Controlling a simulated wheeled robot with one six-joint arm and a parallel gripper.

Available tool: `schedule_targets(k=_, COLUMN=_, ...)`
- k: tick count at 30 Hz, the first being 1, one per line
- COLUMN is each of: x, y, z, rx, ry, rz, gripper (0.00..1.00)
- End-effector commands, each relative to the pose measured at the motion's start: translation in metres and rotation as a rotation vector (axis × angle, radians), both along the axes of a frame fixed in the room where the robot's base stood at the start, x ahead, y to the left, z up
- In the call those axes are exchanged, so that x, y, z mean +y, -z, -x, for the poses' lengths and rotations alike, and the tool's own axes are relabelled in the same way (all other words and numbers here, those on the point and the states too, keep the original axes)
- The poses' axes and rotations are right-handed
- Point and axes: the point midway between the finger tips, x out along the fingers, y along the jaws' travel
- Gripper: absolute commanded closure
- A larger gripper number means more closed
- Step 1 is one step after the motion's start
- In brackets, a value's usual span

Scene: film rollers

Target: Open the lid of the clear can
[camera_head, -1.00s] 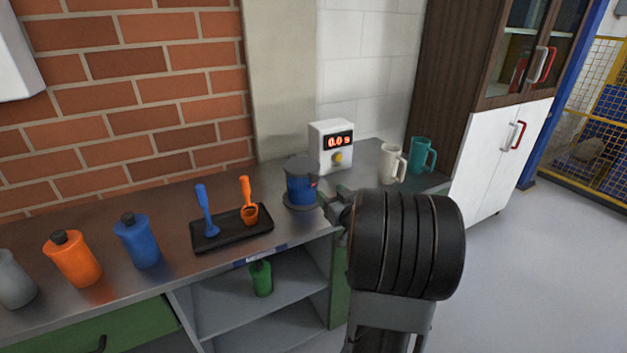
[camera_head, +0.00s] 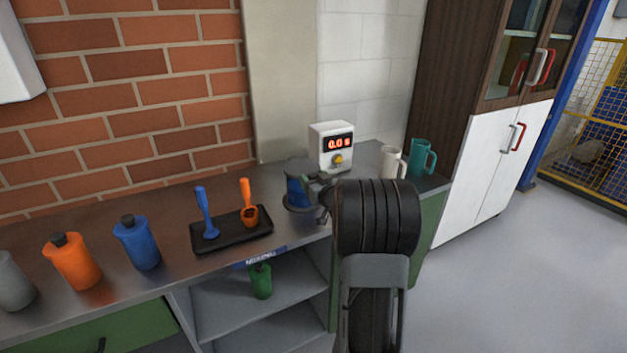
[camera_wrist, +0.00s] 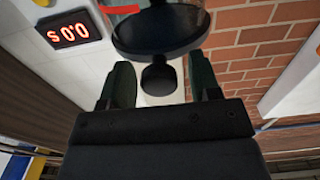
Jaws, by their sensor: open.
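In the wrist view, which looks upside down, the lid (camera_wrist: 160,42) is a dark round disc with a black knob (camera_wrist: 158,79). My gripper (camera_wrist: 161,80) is open. Its two fingers appear on either side of the knob, with gaps showing, so it does not grip it. In the head view my gripper (camera_head: 317,183) is right beside the can's upper part.
White (camera_head: 392,162) and teal (camera_head: 421,158) mugs are to the right. A black tray (camera_head: 262,227) with blue and orange scoops lies left, with several bottles farther left. A brick wall is behind.

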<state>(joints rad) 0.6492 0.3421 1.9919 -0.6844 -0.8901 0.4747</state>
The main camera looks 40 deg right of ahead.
Motion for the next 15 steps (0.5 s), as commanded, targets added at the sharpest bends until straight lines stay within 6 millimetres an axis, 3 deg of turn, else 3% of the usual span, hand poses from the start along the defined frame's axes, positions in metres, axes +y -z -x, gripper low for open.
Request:
schedule_targets(k=2, x=0.0000, y=0.0000, z=0.0001, rx=0.000, ry=0.000, rz=0.000, gripper=0.43)
schedule_targets(k=15, x=0.0000, y=-0.0001, z=0.0004, rx=0.000, ry=0.000, rz=0.000, gripper=0.84)
